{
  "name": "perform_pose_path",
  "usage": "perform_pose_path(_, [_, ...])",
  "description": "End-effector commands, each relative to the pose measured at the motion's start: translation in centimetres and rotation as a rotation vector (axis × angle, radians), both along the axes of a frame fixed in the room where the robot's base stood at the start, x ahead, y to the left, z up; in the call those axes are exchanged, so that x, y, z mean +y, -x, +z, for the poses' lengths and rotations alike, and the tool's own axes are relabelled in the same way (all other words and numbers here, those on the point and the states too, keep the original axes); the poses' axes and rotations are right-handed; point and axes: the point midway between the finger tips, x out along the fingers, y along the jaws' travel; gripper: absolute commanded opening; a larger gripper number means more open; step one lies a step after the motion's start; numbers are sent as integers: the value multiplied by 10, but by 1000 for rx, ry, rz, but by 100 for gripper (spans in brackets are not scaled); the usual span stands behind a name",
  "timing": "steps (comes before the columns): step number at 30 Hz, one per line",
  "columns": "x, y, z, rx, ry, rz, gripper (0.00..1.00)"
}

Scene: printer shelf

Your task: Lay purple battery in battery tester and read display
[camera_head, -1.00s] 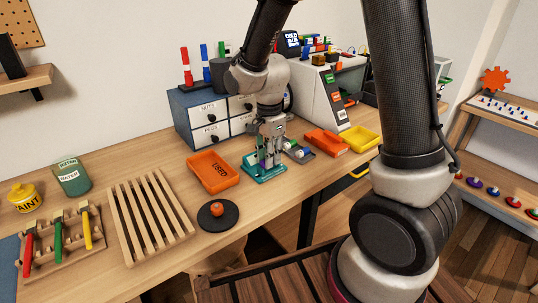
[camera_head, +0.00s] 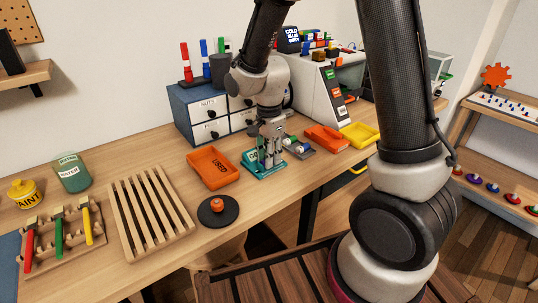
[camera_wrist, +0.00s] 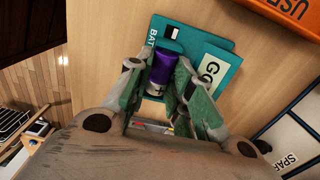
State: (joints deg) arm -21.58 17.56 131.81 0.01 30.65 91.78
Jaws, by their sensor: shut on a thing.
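The purple battery (camera_wrist: 161,68) is between my gripper's fingers (camera_wrist: 164,88) in the wrist view, with its dark end toward the tester's upper edge. My gripper is shut on it. The teal battery tester (camera_wrist: 222,60) lies below, with cut-off lettering "BAT" and "GO" showing. The battery overlaps the tester, but I cannot tell whether it touches the tester's bed. In the head view, my gripper (camera_head: 270,160) is low over the tester (camera_head: 258,174), hiding most of the battery.
An orange tray marked USED (camera_head: 213,169) is left of the tester. A grey holder with batteries (camera_head: 298,147) is close on its right. Further right are another orange tray (camera_head: 327,138) and a yellow tray (camera_head: 360,136). Drawers (camera_head: 212,125) stand behind.

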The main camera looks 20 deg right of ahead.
Motion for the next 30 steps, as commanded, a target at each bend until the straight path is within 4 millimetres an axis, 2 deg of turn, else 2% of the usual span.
perform_pose_path(7, [0,0,0,0,0,0,0])
perform_pose_path(8, [0,0,0,0,0,0,27])
perform_pose_path(11, [0,0,0,0,0,0,46])
perform_pose_path(21, [0,0,1,0,0,0,47])
perform_pose_path(30, [0,0,23,-2,-1,0,47])
